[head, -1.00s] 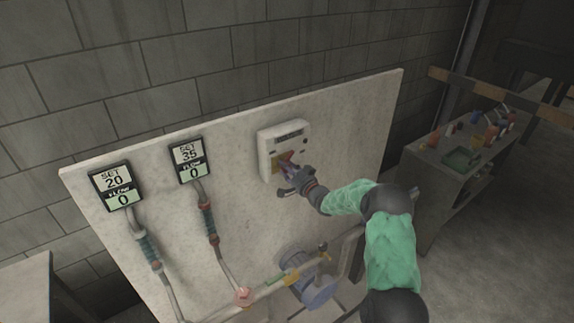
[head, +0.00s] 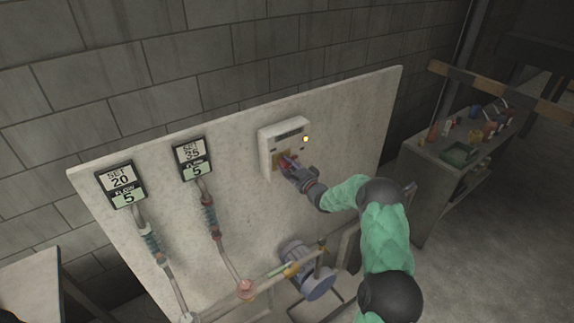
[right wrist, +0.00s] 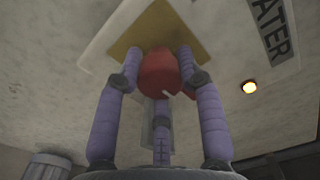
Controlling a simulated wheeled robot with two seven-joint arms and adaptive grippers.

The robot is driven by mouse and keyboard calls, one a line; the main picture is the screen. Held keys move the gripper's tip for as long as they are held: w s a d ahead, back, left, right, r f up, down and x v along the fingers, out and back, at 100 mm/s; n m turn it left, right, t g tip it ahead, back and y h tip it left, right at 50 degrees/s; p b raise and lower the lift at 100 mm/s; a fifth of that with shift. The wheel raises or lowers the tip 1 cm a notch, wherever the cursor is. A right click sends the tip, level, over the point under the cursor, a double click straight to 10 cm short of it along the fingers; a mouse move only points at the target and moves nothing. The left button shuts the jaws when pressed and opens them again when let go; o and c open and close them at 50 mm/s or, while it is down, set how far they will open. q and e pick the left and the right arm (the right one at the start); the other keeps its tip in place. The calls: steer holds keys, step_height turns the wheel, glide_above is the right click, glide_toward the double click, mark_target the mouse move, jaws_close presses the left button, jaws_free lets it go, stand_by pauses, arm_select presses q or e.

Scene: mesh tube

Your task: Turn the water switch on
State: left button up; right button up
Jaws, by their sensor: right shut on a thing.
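The water switch is a white box (head: 266,157) on the upright grey panel. In the right wrist view it has a yellow plate (right wrist: 135,38), a red knob (right wrist: 158,72) and a dark label (right wrist: 275,32) reading "ATER". A small lamp (head: 306,139) on the box glows yellow; it also glows in the right wrist view (right wrist: 250,87). My right gripper (head: 291,167) is at the box, its purple fingers (right wrist: 160,80) shut on the red knob from both sides. The knob is partly hidden in the head view. My left gripper is not in view.
Two displays on the panel (head: 340,120) read "SET 20, FLOW 5" (head: 121,186) and 35 over 5 (head: 191,159), with pipes below. A blue pump (head: 316,284) stands low by the panel. A cluttered workbench (head: 432,168) is at right, a table (head: 30,285) at lower left.

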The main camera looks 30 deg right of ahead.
steer(key=shift+d+r+m, duration=0.35)
steer(key=shift+r+m, duration=0.05)
steer(key=o, duration=1.1)
steer(key=shift+o, duration=0.3)
steer(key=shift+f, duration=0.25)
steer(key=shift+a, duration=0.1)
steer(key=shift+s+f, duration=0.15)
steer(key=s+d, duration=0.1)
steer(key=s, duration=1)
steer(key=shift+s, duration=0.3)
